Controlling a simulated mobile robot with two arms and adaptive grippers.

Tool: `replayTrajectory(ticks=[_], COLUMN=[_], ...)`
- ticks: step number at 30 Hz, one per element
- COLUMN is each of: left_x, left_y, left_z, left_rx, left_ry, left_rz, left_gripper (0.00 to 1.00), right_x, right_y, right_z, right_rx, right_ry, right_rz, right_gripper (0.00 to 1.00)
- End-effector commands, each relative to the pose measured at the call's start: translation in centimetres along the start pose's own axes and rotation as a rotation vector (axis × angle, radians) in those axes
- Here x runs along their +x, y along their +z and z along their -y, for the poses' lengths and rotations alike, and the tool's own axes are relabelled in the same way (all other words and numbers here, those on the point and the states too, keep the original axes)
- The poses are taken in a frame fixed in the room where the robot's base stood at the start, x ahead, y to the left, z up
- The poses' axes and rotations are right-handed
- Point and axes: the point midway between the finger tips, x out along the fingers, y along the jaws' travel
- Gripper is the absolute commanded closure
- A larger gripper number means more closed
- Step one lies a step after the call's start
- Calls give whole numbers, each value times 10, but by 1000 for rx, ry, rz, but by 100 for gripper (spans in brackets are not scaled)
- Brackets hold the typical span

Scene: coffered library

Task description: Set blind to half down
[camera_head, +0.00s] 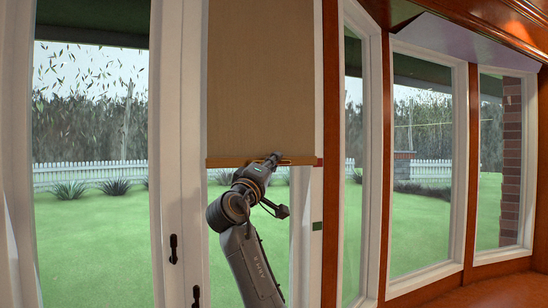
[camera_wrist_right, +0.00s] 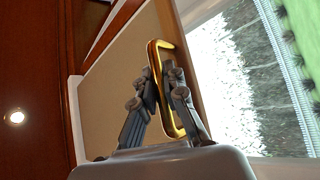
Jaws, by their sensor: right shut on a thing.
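The tan blind (camera_head: 262,70) hangs over the upper part of the narrow window in the head view. Its wooden bottom bar (camera_head: 228,162) is level, with clear glass below it. A gold loop handle (camera_wrist_right: 164,44) is on the bar, and in the wrist view my right gripper (camera_wrist_right: 162,84) is shut on it, one finger on each side. In the head view my right gripper (camera_head: 270,160) is at the middle of the bar, and my arm comes up from below. The gripper partly hides the handle there. My left gripper is out of view.
A white window frame (camera_head: 303,240) stands right of the blind, with a small dark green mark (camera_head: 317,226) below bar height. A dark latch handle (camera_head: 173,249) is on the left frame. More tall windows (camera_head: 420,180) run to the right.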

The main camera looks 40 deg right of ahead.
Motion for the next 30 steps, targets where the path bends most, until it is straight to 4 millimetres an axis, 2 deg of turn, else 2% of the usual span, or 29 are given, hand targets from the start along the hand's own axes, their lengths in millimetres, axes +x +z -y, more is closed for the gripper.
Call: replayTrajectory(ticks=[4,16,17,18,26,30], left_x=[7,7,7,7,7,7], left_y=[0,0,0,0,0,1], left_z=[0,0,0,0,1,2], left_rx=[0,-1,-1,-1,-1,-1], left_ry=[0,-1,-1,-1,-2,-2], left_rz=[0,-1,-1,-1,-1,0], left_gripper=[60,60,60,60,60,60], right_x=[-4,-5,-5,-5,-4,-12], right_y=[4,4,4,4,4,3], right_z=[8,8,8,8,9,9], right_rx=[1,1,1,1,1,1], right_ry=[1,1,1,1,1,1], right_rz=[-1,-1,-1,-1,-1,-3], right_gripper=[100,100,83,79,79,79])
